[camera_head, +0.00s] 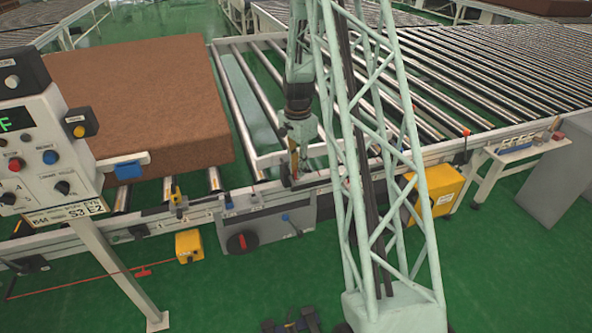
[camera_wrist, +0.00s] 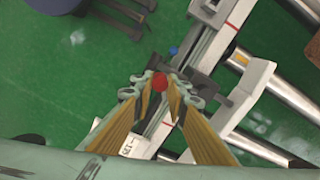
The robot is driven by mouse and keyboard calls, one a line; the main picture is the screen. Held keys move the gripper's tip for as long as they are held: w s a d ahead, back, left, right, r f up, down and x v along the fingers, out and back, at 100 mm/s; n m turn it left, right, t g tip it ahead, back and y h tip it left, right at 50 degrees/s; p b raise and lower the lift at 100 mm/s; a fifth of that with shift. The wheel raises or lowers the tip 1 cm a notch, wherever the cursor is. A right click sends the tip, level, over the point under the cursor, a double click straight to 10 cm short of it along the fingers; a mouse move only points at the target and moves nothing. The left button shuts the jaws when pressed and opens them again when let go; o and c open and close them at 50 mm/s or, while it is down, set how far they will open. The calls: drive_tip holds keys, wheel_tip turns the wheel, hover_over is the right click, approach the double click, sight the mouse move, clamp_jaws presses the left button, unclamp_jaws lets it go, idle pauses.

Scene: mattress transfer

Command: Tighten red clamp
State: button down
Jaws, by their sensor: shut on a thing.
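The red clamp shows in the wrist view as a round red knob (camera_wrist: 159,81) above a dark bracket at the conveyor's rail. My gripper (camera_wrist: 160,88) has its two yellow-and-grey fingers closed in on both sides of the knob. In the head view my gripper (camera_head: 294,168) points down at the conveyor's front rail, just left of my lattice column. The clamp is largely hidden by the fingers there.
A large brown mattress block (camera_head: 140,105) lies on the rollers at left. A control panel (camera_head: 45,150) stands in front of it. A grey box with a red-and-black knob (camera_head: 243,243) hangs below the rail. Yellow boxes (camera_head: 189,246) sit along the front. Green floor is open in front.

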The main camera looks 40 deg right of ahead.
drive_tip(key=c, duration=2.5)
unclamp_jaws()
drive_tip(key=shift+c, duration=0.2)
wheel_tip(320, 180, up, 12)
